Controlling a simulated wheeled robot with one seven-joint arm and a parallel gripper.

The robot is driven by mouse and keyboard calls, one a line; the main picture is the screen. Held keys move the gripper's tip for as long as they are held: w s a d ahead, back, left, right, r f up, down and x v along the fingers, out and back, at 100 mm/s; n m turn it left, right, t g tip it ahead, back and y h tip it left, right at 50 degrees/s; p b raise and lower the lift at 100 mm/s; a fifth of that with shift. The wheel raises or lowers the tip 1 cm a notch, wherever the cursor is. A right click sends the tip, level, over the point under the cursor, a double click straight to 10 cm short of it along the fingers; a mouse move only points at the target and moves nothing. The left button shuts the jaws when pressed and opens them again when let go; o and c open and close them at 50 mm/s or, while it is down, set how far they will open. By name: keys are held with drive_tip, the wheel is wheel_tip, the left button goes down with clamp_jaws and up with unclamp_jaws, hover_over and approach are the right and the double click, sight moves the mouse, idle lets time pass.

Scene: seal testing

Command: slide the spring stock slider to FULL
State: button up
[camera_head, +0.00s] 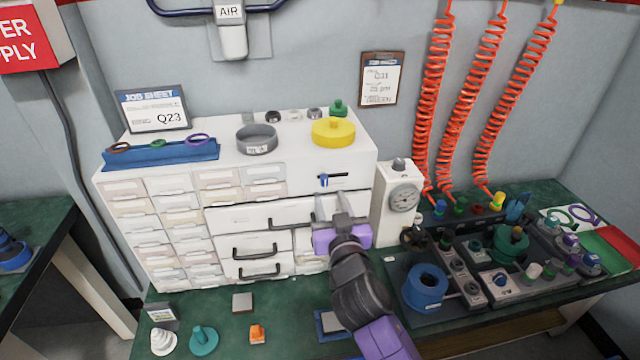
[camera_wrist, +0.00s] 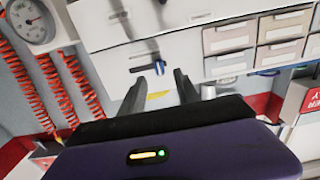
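The spring stock slider is a small blue knob (camera_head: 323,181) at the left end of a dark horizontal slot (camera_head: 338,176) on the upper right of the white cabinet front. In the wrist view, which looks turned over, the blue knob (camera_wrist: 161,68) is at the slot's right end. My gripper (camera_head: 331,205) is in front of the cabinet, just below the slot in the head view. Its two fingers are apart with nothing between them, and the tips (camera_wrist: 160,78) point toward the slider without visibly touching it. Any FULL marking is too small to read.
The white cabinet (camera_head: 385,150) has small bins at left and black-handled drawers (camera_head: 256,272) below. A dial gauge box (camera_head: 403,199) stands close on the right. Fixtures crowd the right bench.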

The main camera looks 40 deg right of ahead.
sight(325, 183)
drive_tip(key=p+x, duration=0.1)
drive_tip(key=x, duration=0.5)
drive_tip(key=shift+d, duration=0.1)
clamp_jaws()
idle(1.3)
